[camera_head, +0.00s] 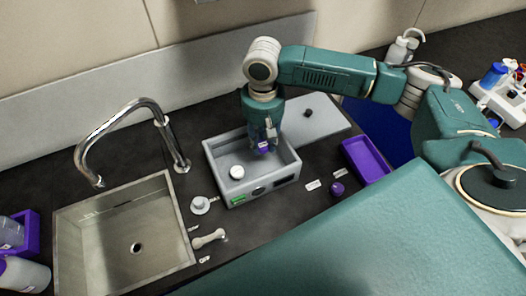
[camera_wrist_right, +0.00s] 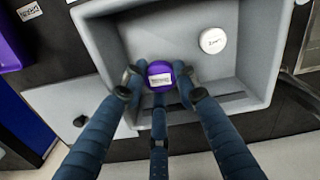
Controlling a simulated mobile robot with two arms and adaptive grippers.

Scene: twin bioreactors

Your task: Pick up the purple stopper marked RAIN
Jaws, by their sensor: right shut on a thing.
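A purple stopper (camera_wrist_right: 159,70) with a small white label is between the fingers of my right gripper (camera_wrist_right: 158,82), inside the grey open box. The label's writing is too small to read. In the head view the same stopper (camera_head: 263,149) shows just under my right gripper (camera_head: 264,140), which points down into the box (camera_head: 246,193). The right gripper is shut on this stopper. Another purple stopper (camera_head: 337,188) stands on the dark counter to the right of the box; its marking is unreadable. My left gripper is in neither view.
A white round stopper (camera_head: 237,172) sits in the box. The grey lid (camera_head: 318,122) lies behind it and a purple tray (camera_head: 366,160) to its right. A sink (camera_head: 150,235) with a tall faucet (camera_head: 150,103) is at left. Small pale items lie between sink and box.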

